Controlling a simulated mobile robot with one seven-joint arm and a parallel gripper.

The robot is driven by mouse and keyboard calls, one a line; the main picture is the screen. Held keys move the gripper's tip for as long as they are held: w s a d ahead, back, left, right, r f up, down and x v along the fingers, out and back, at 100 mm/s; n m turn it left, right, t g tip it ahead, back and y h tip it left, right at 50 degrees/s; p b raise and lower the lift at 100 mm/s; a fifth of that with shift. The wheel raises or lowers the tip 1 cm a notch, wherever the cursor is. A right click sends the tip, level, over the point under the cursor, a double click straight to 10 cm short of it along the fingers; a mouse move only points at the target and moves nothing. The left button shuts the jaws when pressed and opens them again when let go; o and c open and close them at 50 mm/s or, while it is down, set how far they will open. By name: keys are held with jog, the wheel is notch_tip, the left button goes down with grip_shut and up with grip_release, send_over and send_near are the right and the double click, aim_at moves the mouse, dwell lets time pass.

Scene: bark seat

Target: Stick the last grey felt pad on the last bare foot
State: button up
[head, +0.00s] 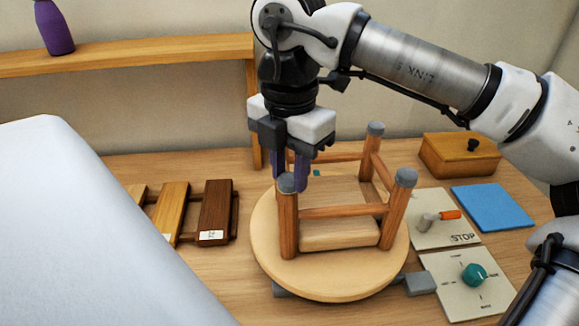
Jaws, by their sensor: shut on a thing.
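A wooden stool (344,212) stands upside down, its legs pointing up. Grey caps show on the front right foot (405,177) and the back right foot (376,129). My gripper (289,182) points down at the front left leg (288,226). Its dark purple fingers are shut on a grey felt pad (287,182), which sits at the top of that leg. I cannot tell whether the pad is fixed there. The back left foot is hidden behind my gripper.
The stool rests on a round wooden turntable (270,262). To its right are a STOP lever panel (430,240), a teal knob panel (450,305), a blue mat (491,206) and a wooden box (458,156). Wooden slats (215,205) lie left. A purple bottle (54,28) stands on a shelf.

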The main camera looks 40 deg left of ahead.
aim_at(289, 178)
jog(key=shift+f+b, duration=0.35)
jog(key=o, duration=1)
jog(key=shift+o, duration=0.4)
jog(key=shift+o, duration=1.3)
jog(key=shift+r, duration=0.15)
jog(key=shift+r+p, duration=2.55)
jog(key=shift+r, duration=0.9)
jog(key=shift+s+f, duration=0.1)
